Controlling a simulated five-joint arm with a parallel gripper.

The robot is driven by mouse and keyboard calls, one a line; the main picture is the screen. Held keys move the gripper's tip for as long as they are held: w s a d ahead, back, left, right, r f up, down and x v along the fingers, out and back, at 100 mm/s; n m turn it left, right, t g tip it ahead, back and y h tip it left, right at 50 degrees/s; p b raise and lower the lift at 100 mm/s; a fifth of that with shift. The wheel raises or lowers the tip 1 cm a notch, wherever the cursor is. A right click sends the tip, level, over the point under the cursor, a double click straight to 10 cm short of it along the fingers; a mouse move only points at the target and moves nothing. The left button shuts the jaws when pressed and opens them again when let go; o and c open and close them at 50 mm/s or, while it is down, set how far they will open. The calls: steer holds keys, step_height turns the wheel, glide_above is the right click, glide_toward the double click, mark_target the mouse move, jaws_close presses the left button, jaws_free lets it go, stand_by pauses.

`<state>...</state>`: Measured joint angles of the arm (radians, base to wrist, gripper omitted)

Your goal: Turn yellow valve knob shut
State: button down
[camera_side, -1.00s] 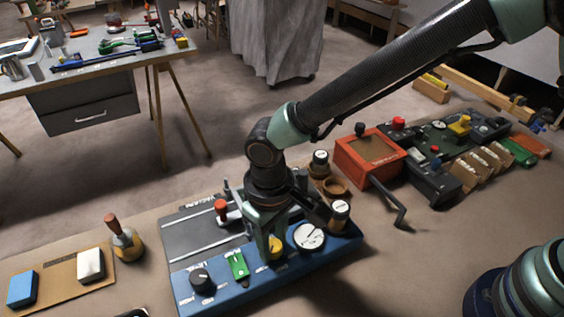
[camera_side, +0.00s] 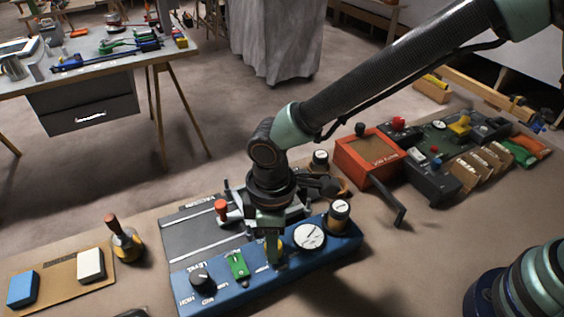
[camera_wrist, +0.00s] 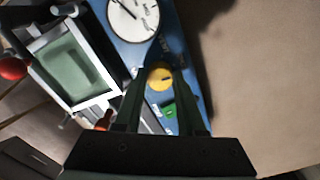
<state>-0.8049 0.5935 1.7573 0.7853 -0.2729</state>
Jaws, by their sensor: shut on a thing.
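The yellow valve knob (camera_wrist: 160,77) is round with a dark pointer mark and sits on the sloped front of a blue panel (camera_side: 205,300). In the wrist view my gripper (camera_wrist: 161,72) has one finger on each side of the knob, shut on it. In the side view my gripper (camera_side: 274,252) points down at the panel, and its fingers hide most of the knob. The knob lies between a green switch (camera_side: 238,264) and a white dial gauge (camera_side: 309,236); that gauge also shows in the wrist view (camera_wrist: 133,15).
A red-topped lever (camera_side: 221,207) stands behind. A red box (camera_side: 370,155) with a crank is at right.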

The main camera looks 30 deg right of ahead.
steer(key=shift+a, duration=0.15)
stand_by(0.3)
steer(key=c, duration=0.5)
jaws_free()
step_height(320, 180, up, 12)
steer(key=shift+s+r, duration=0.1)
steer(key=w+d+r+m+t+y, duration=0.1)
steer(key=w+d+r+m, duration=0.15)
steer(key=d, duration=0.65)
steer(key=w+d+r+m+t, duration=0.15)
steer(key=d+r+m, duration=0.25)
steer(key=d, duration=0.5)
steer(key=s+d+m+t+h, duration=0.1)
steer(key=s+d+m+t, duration=0.2)
steer(key=d, duration=1.1)
steer(key=s+m, duration=0.2)
steer(key=m, duration=0.1)
steer(key=shift+s+r, duration=0.3)
steer(key=shift+r, duration=0.1)
